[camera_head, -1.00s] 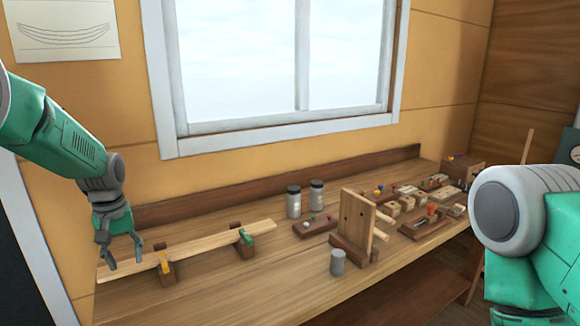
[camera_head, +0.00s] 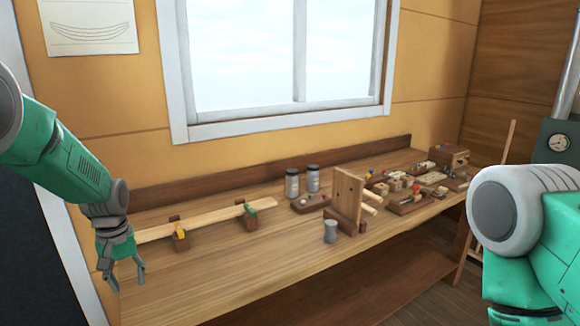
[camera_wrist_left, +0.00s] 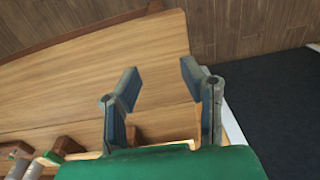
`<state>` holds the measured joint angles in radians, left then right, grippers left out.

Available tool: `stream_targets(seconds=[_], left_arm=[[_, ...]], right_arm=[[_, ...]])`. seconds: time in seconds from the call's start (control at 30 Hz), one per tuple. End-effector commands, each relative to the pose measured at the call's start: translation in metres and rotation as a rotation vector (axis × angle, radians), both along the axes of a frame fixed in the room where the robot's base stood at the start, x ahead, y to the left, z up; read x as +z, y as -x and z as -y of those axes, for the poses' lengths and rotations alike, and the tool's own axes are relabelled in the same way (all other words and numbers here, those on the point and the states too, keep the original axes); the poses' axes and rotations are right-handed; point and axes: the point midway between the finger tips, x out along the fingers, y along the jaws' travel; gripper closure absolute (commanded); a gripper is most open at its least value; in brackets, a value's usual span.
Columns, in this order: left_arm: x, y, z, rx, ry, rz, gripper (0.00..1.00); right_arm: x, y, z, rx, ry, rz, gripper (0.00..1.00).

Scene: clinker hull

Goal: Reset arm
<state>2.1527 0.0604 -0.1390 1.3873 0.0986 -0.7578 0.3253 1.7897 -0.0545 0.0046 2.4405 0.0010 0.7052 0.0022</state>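My left gripper (camera_head: 124,277) hangs at the left end of the workbench, fingers pointing down, open and empty. In the left wrist view its two fingers (camera_wrist_left: 160,90) are spread apart, with the bench top and dark floor beyond them. My right arm shows at the right edge of the head view, but its gripper is out of view. A pale wooden plank (camera_head: 205,219) lies across two dark wooden blocks with a yellow clamp (camera_head: 181,231) and a green clamp (camera_head: 248,208). The plank's left end is partly hidden behind my left gripper.
The wooden bench (camera_head: 270,262) runs along the wall under the window. Two jars (camera_head: 292,185), an upright wooden board (camera_head: 346,198), a grey cup (camera_head: 330,231) and several small parts (camera_head: 400,190) stand toward its right. The bench's front middle is clear.

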Motion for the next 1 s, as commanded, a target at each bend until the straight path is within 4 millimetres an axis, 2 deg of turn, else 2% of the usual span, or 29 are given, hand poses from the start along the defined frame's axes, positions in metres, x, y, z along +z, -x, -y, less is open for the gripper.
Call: stream_targets(seconds=[0.27,0.37,0.47,0.5,0.57,0.6,0.67,0.7,0.83,0.9,1.0], left_arm=[[-0.084,0.045,0.012,-0.075,-0.02,-0.002,0.64],[-0.125,0.07,0.019,-0.117,-0.029,-0.005,0.64],[-0.176,0.111,0.029,-0.18,-0.037,-0.009,0.64],[-0.199,0.132,0.033,-0.212,-0.041,-0.01,0.64],[-0.23,0.167,0.041,-0.262,-0.043,-0.009,0.64],[-0.248,0.192,0.046,-0.296,-0.042,-0.009,0.64],[-0.271,0.23,0.054,-0.35,-0.041,-0.006,0.64],[-0.283,0.255,0.06,-0.387,-0.039,-0.003,0.64],[-0.305,0.327,0.074,-0.486,-0.024,0.01,0.64],[-0.308,0.353,0.08,-0.526,-0.015,0.02,0.64],[-0.307,0.375,0.086,-0.562,-0.006,0.03,0.64]], right_arm=[[-0.02,0.0,0.0,0.0,0.0,0.0,0.28],[-0.03,0.001,0.0,0.0,0.0,-0.001,0.28],[-0.044,0.001,0.0,0.0,0.0,-0.001,0.28],[-0.051,0.001,0.0,0.0,0.0,-0.001,0.28],[-0.062,0.001,0.0,0.0,0.0,-0.001,0.28],[-0.069,0.001,0.0,0.0,0.0,-0.001,0.28],[-0.079,0.001,0.0,0.0,0.0,-0.001,0.28],[-0.086,0.001,0.0,0.0,0.0,-0.001,0.28],[-0.104,0.001,0.0,0.0,0.0,-0.001,0.28],[-0.111,0.001,0.0,0.0,0.0,-0.001,0.28],[-0.115,0.001,0.0,0.0,0.0,-0.001,0.28]])
